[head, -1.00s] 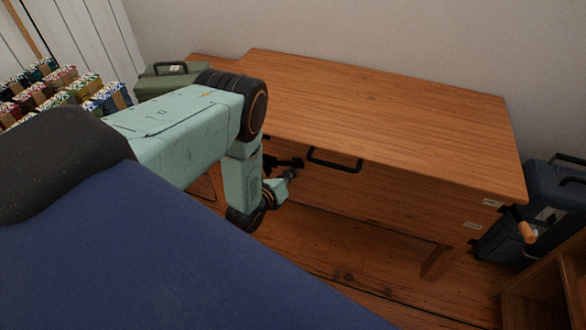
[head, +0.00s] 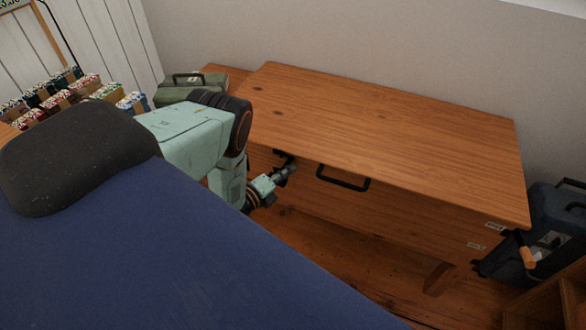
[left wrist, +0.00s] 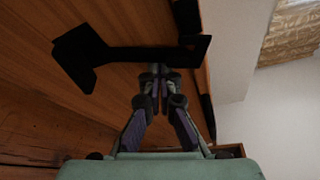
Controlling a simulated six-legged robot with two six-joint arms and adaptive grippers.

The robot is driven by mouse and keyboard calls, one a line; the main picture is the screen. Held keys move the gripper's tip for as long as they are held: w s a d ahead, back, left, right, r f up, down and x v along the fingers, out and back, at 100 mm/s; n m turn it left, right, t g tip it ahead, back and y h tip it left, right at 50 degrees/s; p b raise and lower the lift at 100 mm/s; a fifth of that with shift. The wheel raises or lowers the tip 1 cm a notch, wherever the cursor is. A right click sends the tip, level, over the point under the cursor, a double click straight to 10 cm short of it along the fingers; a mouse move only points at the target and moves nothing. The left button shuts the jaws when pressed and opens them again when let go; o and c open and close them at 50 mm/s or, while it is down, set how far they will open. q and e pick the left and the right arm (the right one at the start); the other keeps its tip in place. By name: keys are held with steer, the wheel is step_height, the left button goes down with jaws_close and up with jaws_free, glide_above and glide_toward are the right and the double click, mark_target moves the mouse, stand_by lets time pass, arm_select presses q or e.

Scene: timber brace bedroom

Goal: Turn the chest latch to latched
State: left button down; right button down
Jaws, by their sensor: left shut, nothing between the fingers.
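The wooden chest (head: 390,125) stands against the wall with its lid down. A lever with an orange grip (head: 527,256) sticks out at its right front end, angled down, beside two small pale labels whose text I cannot read. A black handle (head: 343,180) is on the chest's front edge. My left gripper (head: 290,168) is shut and empty, left of this handle and far from the orange grip. In the left wrist view its fingertips (left wrist: 160,70) are close to a black bracket-like fitting (left wrist: 130,54) on the wood; contact is unclear. My right gripper is not in view.
A dark blue case (head: 555,225) stands right of the chest, near a wooden shelf (head: 550,305). A green case (head: 190,86) and several colourful boxes (head: 75,90) are at the left. A blue bed-like surface (head: 180,260) fills the foreground. Bare floor (head: 330,245) lies before the chest.

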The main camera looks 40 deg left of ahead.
arm_select(q)
steer(key=shift+s+a+r+n, duration=0.1)
steer(key=shift+a+r+n, duration=0.1)
steer(key=shift+a+n, duration=0.1)
steer(key=shift+a+r, duration=0.15)
steer(key=shift+a, duration=0.1)
steer(key=shift+s+a+r+p, duration=0.15)
steer(key=shift+a+p, duration=0.25)
steer(key=shift+a, duration=0.35)
steer(key=shift+d, duration=0.1)
